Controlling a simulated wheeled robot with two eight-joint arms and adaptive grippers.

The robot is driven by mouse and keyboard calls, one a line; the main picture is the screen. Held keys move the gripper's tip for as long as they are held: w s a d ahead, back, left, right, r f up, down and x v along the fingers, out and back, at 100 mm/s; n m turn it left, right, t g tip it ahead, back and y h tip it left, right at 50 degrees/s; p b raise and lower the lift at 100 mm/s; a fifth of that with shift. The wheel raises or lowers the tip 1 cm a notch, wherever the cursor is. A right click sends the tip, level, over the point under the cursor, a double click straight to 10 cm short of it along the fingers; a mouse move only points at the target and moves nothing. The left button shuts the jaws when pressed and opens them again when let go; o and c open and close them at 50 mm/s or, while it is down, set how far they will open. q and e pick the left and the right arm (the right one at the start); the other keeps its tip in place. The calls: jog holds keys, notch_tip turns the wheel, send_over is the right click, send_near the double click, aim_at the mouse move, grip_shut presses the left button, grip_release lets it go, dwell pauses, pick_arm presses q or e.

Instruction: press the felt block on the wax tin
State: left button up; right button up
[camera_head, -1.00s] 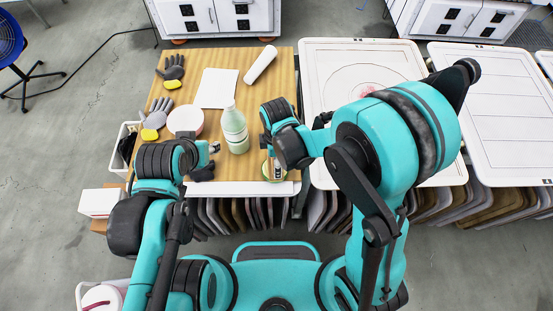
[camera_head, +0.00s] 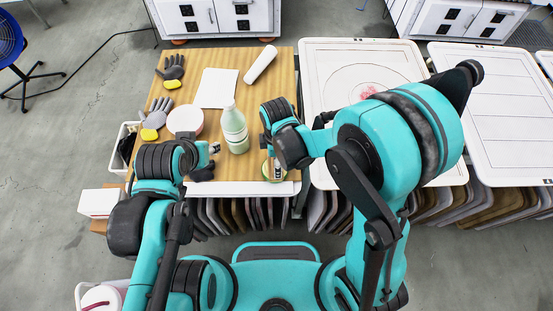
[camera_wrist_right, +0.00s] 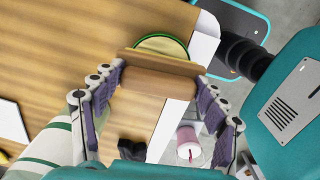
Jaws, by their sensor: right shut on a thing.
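The felt block (camera_wrist_right: 160,77) is a brown bar held crosswise between the fingertips of my right gripper (camera_wrist_right: 160,88) in the right wrist view. The gripper is shut on its two ends. The wax tin (camera_wrist_right: 163,43) is round with a green rim and yellowish inside. The block hides part of it, and I cannot tell whether they touch. In the head view the tin (camera_head: 267,171) stands at the table's front edge, under my right gripper (camera_head: 273,158). My left gripper (camera_head: 213,149) is left of the bottle, and its finger opening is unclear.
A pale green bottle (camera_head: 235,132) stands close left of my right gripper. A pink-white round container (camera_head: 185,119), grey gloves (camera_head: 172,67), yellow pieces (camera_head: 149,134), a white sheet (camera_head: 216,88) and a white roll (camera_head: 261,64) lie on the wooden table (camera_head: 255,95). White-topped tables (camera_head: 330,60) stand to the right.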

jog(key=shift+r+p, duration=2.5)
jog(key=shift+r, duration=1)
